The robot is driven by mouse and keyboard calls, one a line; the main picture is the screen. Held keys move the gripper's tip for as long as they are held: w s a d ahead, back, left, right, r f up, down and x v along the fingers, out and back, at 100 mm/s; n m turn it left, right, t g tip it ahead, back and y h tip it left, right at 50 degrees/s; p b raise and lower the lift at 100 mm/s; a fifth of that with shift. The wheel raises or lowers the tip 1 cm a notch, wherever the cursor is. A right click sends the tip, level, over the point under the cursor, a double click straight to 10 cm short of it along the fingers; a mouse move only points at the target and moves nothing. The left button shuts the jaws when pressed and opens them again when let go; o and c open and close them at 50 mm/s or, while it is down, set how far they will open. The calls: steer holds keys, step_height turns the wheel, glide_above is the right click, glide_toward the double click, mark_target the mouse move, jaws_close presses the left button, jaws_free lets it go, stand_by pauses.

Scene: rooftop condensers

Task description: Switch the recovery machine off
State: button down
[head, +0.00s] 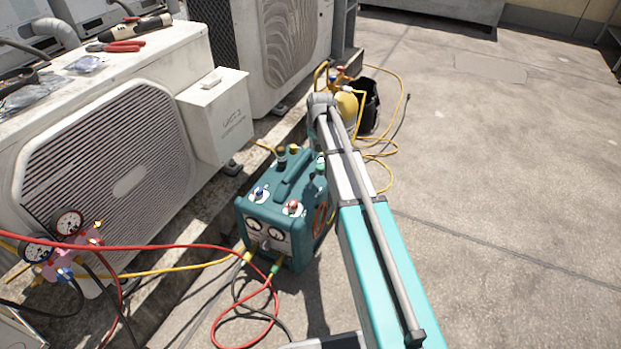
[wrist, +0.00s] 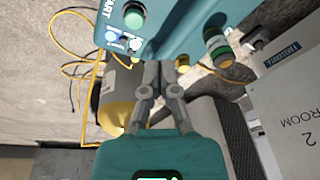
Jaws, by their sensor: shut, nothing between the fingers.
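The teal recovery machine (head: 268,212) stands on the roof floor in the head view, with gauges on its front and blue and red knobs on top. My arm covers part of its right side. In the wrist view the machine's teal housing (wrist: 182,22) fills the top. The head view does not show the fingers clearly.
A yellow-topped cylinder (wrist: 120,112) stands beyond the fingers, with yellow hoses around it. A black bucket (head: 369,108) stands near it. White condenser units (head: 110,150) line the left. Red and yellow hoses run to the machine's front. The floor at right (head: 500,200) is clear.

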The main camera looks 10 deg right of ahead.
mark_target(311, 181)
steer(key=shift+w+f, duration=0.4)
steer(key=shift+f, duration=0.15)
steer(key=b+x, duration=1)
steer(key=shift+f, duration=0.15)
steer(key=s, duration=0.2)
steer(key=shift+s+r, duration=0.3)
steer(key=shift+r, duration=0.1)
steer(key=shift+s+a, duration=0.1)
steer(key=shift+s, duration=0.65)
